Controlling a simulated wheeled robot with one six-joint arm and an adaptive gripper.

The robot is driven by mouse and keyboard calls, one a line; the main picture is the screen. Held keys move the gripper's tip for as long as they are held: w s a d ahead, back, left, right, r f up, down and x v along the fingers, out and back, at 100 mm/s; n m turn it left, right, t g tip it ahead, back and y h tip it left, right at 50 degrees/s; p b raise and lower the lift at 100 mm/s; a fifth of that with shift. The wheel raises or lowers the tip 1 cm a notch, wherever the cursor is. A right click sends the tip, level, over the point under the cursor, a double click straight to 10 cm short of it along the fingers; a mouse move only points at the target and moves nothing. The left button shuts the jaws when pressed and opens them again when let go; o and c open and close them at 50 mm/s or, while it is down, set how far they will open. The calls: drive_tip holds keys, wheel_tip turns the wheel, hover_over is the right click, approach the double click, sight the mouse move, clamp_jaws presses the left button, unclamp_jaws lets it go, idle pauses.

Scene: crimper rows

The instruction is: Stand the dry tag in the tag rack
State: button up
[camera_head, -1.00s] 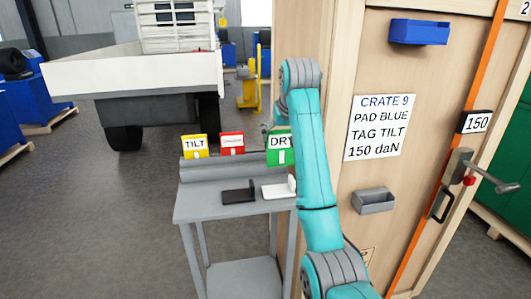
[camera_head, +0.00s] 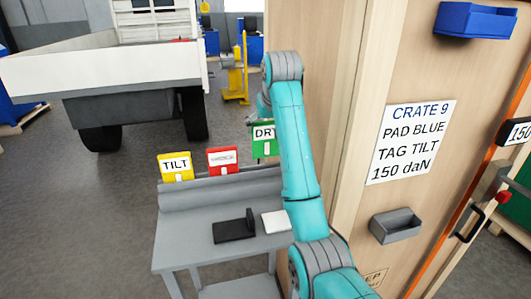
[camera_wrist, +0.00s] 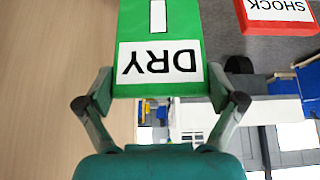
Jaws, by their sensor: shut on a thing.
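The dry tag (camera_head: 265,138) is green with a white DRY label, upright beside my arm in the head view. My gripper (camera_wrist: 160,88) is shut on it, one finger at each side edge; the tag (camera_wrist: 158,30) also fills the top middle of the wrist view. The tag rack (camera_head: 185,198) is a grey bar along the back of a grey stand. The dry tag's lower edge appears above the rack's right part, apart from it.
A yellow TILT tag (camera_head: 175,167) and a red tag (camera_head: 222,160) stand in the rack. A black block (camera_head: 233,231) and a white block (camera_head: 276,222) lie on the stand (camera_head: 185,240). A wooden crate (camera_head: 405,250) with a grey bin (camera_head: 396,226) rises close on the right.

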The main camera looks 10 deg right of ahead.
sight(267, 144)
drive_tip(key=shift+f, duration=3.25)
drive_tip(key=o, duration=0.8)
drive_tip(key=shift+f, duration=0.1)
